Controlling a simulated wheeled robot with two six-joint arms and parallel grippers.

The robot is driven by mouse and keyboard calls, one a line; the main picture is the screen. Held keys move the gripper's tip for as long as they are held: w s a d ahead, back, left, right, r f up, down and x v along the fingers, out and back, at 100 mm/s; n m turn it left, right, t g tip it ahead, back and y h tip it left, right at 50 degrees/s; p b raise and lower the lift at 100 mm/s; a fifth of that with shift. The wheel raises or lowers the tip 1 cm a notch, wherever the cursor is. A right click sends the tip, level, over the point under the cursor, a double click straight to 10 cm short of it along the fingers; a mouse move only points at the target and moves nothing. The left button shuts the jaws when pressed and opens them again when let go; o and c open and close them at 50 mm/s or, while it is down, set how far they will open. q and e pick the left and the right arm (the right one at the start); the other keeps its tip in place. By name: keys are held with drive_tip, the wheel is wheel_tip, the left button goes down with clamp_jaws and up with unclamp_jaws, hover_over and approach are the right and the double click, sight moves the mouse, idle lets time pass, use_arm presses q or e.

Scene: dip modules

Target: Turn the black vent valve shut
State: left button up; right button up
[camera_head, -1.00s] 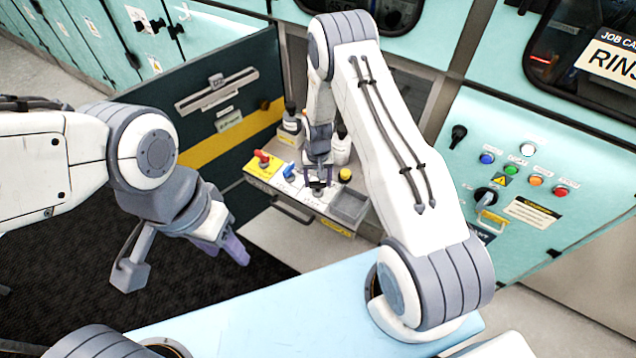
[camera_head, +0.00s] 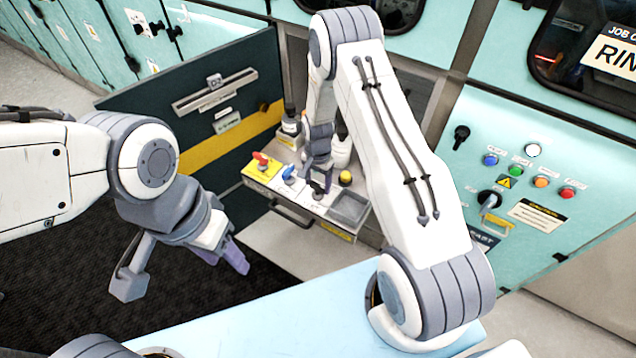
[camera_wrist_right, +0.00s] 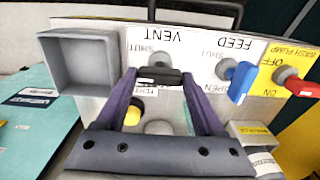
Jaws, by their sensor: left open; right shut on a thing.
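The black vent valve (camera_head: 318,188) is on the small panel at the back, mostly hidden by my right gripper (camera_head: 320,176) in the head view. In the right wrist view its black handle (camera_wrist_right: 160,77) lies crosswise below the upside-down VENT and SHUT labels. The two purple fingers of my right gripper (camera_wrist_right: 160,82) are shut on the handle, one at each end. My left gripper (camera_head: 225,255) is open and empty, over the dark floor mat, well away from the panel.
A blue feed lever (camera_wrist_right: 240,80) and a red wash pump lever (camera_wrist_right: 300,84) stand beside the vent valve. Bottles (camera_head: 290,130) stand behind the panel.

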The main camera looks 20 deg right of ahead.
sight(318, 184)
idle(0.4)
drive_tip(key=o, duration=1.4)
wheel_tip(318, 184, up, 10)
drive_tip(key=shift+r+b, duration=0.25)
drive_tip(key=shift+b, duration=0.5)
